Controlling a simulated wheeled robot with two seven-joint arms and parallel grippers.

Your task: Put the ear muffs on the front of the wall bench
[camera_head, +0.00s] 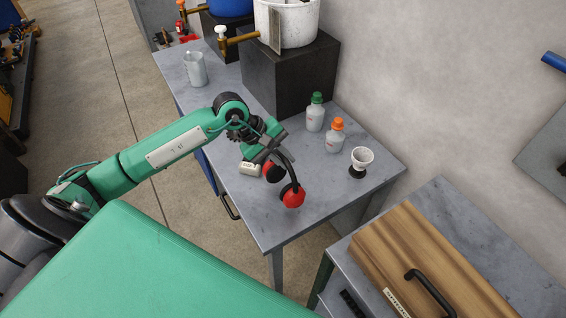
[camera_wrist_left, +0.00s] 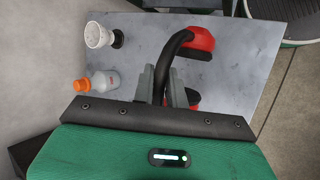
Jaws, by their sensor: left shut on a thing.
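The ear muffs have red cups and a black headband. In the head view the ear muffs (camera_head: 292,195) hang over the front part of the grey wall bench (camera_head: 262,222). My left gripper (camera_head: 268,150) is shut on their headband. In the left wrist view the gripper (camera_wrist_left: 168,88) closes around the black band of the ear muffs (camera_wrist_left: 198,42), with one red cup in front and the other partly hidden behind a finger. I cannot tell whether the cups touch the bench top. My right gripper is not in view.
A dark block (camera_head: 290,75) carries a white bucket (camera_head: 287,22). The bench's front corner is clear.

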